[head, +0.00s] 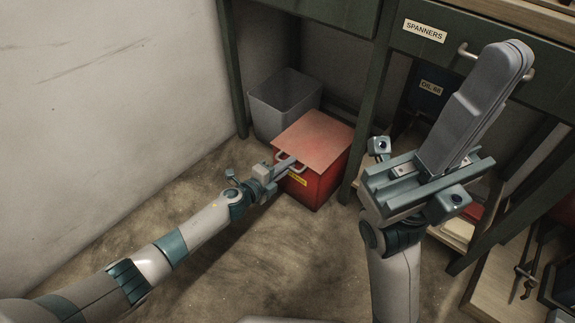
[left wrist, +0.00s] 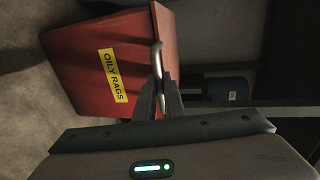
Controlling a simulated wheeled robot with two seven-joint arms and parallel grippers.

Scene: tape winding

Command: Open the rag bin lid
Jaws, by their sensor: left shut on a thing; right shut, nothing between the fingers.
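The rag bin (head: 318,188) is a red box on the floor with a paler red lid (head: 318,138). The lid looks flat on top of the box. A pale bar handle (head: 282,156) is at its front edge. My left gripper (head: 287,163) is shut on the handle. In the left wrist view, the fingers (left wrist: 160,98) close around the handle (left wrist: 157,62), beside the yellow OILY RAGS label (left wrist: 113,75) on the bin (left wrist: 80,50). My right gripper (head: 512,62) is shut and empty, raised at the right, well away from the bin.
A grey open bin (head: 285,105) stands just behind the rag bin. The green bench (head: 410,45) with a SPANNERS drawer overhangs on the right, its leg (head: 362,130) close to the rag bin. A wall (head: 100,100) is at left. Floor in front is clear.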

